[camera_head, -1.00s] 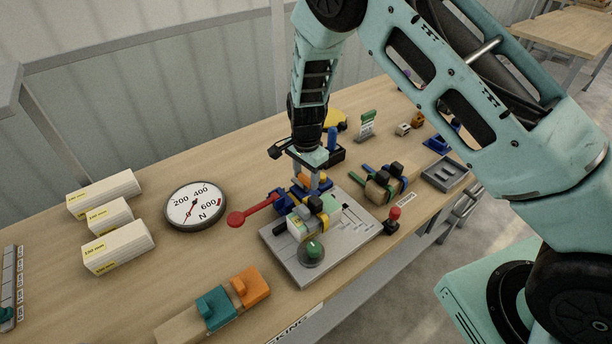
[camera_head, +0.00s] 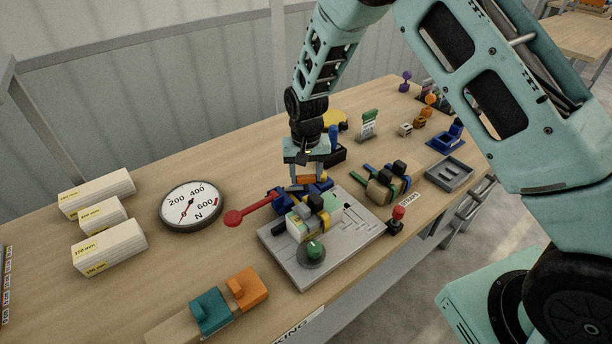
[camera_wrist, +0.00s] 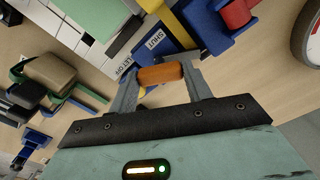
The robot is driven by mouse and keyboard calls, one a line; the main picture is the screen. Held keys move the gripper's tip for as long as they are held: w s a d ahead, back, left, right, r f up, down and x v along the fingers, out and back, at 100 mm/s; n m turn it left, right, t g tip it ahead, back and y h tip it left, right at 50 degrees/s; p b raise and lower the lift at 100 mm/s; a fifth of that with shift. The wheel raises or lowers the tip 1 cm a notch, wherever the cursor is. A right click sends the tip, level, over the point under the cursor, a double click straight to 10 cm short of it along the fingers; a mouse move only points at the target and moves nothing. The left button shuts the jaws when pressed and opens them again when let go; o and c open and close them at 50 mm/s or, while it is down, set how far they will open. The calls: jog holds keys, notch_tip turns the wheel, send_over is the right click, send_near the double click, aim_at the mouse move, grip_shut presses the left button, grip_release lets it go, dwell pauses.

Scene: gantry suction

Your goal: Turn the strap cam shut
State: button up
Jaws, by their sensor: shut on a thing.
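The strap cam's orange grip (camera_head: 311,180) stands at the back of the grey plate (camera_head: 287,262), by blue fixture parts (camera_head: 318,187). My gripper (camera_head: 308,174) reaches down onto it from above. In the wrist view, my gripper (camera_wrist: 162,84) has one finger at each end of the orange grip (camera_wrist: 160,75). Labels reading "SHUT" (camera_wrist: 155,40) and "LET OFF" (camera_wrist: 124,67) lie just beyond the grip. A yellow strap (camera_wrist: 172,26) runs nearby. The cam's body under the grip is mostly hidden.
A red-knobbed lever (camera_head: 234,218) sticks out left of the fixture, near the round force dial (camera_head: 191,206). A green knob (camera_head: 314,250) stands at the plate's front. A strapped tan block (camera_head: 386,186) lies to the right. White boxes (camera_head: 108,247) are at the left.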

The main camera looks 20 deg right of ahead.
aim_at(306, 176)
jog(key=n+b, duration=0.1)
jog(key=n, duration=0.4)
jog(key=shift+n, duration=0.4)
dwell(0.4)
jog(key=o, duration=1)
jog(key=shift+r, duration=0.1)
notch_tip(306, 176, up, 17)
jog(key=b, duration=0.2)
jog(key=shift+r+b, duration=0.1)
jog(key=shift+b, duration=0.3)
